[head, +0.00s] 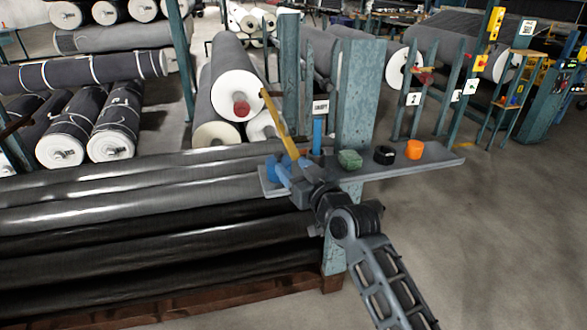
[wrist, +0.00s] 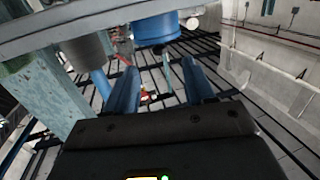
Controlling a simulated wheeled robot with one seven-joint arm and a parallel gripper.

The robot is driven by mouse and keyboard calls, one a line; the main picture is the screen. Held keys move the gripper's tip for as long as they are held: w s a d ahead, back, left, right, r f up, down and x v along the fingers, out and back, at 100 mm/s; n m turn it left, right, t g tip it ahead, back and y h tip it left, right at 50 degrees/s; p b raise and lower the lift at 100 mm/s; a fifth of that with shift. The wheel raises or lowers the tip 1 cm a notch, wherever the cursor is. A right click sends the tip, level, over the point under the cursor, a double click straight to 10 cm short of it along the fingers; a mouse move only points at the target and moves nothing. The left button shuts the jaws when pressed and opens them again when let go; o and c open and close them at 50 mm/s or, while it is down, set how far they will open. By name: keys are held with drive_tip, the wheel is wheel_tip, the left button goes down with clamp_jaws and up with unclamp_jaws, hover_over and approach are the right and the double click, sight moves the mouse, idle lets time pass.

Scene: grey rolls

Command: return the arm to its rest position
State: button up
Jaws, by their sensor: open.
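My gripper (head: 281,172) is at the left end of a grey shelf (head: 437,158) in the head view, with my arm reaching up to it from the lower right. In the wrist view its two blue fingers (wrist: 160,88) stand apart with nothing between them. A blue round thing (wrist: 155,30) shows just beyond the fingertips, next to a grey flat surface (wrist: 75,22); I cannot tell whether a finger touches it. A yellow stick (head: 279,122) leans behind my gripper in the head view; its lower end is hidden.
The shelf bears a green block (head: 350,159), a black ring-like thing (head: 385,155) and an orange thing (head: 414,149). A teal post (head: 358,95) rises behind it. Long dark rolls (head: 120,225) lie at the left. The floor (head: 500,240) at the right is clear.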

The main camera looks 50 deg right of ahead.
idle(0.3)
drive_tip(key=s+a+f+n+y+p, duration=0.1)
drive_tip(key=s+a+f, duration=0.2)
drive_tip(key=s+a, duration=0.5)
drive_tip(key=s+a+f+y+p, duration=0.1)
drive_tip(key=s+a+f, duration=0.2)
drive_tip(key=s+a, duration=0.55)
drive_tip(key=s+a+r+n+y, duration=0.1)
drive_tip(key=s+a+r, duration=0.1)
drive_tip(key=s, duration=0.5)
drive_tip(key=s+a+r+n+g+y+p, duration=0.1)
drive_tip(key=s+a+r, duration=0.1)
drive_tip(key=s, duration=0.5)
drive_tip(key=s+a+r+y, duration=0.1)
drive_tip(key=s+r, duration=0.3)
drive_tip(key=s, duration=0.4)
drive_tip(key=shift+a+r+n+g+y, duration=0.3)
drive_tip(key=shift+a+r+n, duration=0.1)
drive_tip(key=shift+a, duration=0.25)
drive_tip(key=shift+f, duration=0.1)
